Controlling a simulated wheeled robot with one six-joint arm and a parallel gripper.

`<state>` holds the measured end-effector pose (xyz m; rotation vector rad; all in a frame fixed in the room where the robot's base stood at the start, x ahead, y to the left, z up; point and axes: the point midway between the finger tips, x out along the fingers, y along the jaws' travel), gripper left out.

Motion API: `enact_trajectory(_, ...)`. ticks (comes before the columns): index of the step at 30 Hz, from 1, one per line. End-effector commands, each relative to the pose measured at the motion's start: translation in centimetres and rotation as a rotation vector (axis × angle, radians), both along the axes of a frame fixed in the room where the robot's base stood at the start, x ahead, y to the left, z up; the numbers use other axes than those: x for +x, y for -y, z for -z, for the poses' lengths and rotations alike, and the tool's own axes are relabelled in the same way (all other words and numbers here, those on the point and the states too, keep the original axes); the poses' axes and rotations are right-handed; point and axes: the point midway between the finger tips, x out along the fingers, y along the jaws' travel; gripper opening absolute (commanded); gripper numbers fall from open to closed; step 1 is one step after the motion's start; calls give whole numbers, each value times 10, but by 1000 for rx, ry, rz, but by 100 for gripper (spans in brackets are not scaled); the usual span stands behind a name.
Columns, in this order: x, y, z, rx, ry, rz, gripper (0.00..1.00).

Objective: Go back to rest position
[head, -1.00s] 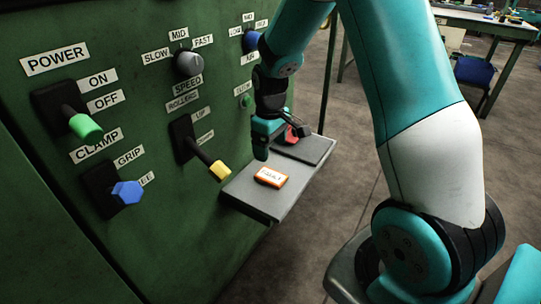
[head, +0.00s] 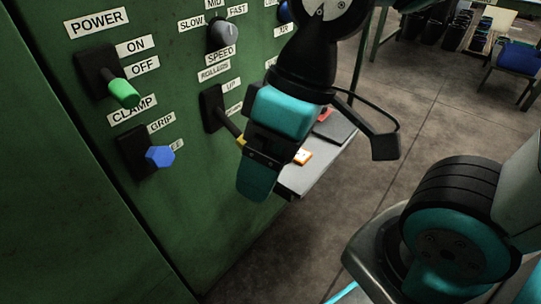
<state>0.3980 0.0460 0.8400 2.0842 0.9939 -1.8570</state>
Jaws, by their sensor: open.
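My gripper (head: 256,182) hangs in the air in front of the green control panel (head: 60,130), in the middle of the head view. Its teal and black body points down, and I see nothing held in it. It covers part of the yellow-tipped rollers lever (head: 230,127) and the left part of the grey shelf (head: 310,178). An orange and white box (head: 303,156) lies on the shelf, partly hidden behind the gripper. I cannot tell the exact gap between the gripper and the lever.
The panel carries a green-handled power lever (head: 124,93), a blue clamp knob (head: 160,157) and a grey speed knob (head: 223,35). A red object (head: 325,114) is at the shelf's back by a dark pad (head: 336,131). The floor (head: 420,125) right of the shelf is clear.

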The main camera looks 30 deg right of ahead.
Motion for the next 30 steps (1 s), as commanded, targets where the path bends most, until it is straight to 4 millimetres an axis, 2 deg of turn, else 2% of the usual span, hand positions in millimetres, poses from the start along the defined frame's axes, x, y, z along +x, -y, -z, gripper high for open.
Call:
enact_trajectory(8, 1, 0, -3, 0, 1, 0, 83)
enact_trajectory(11, 1, 0, -14, 0, 1, 0, 83)
enact_trajectory(14, 1, 0, -37, 0, 3, 1, 83)
enact_trajectory(17, 2, 0, -69, 0, 3, 1, 83)
enact_trajectory(24, 2, 0, -164, 0, 3, 1, 83)
enact_trajectory(30, 2, 0, -236, 0, 3, 1, 83)
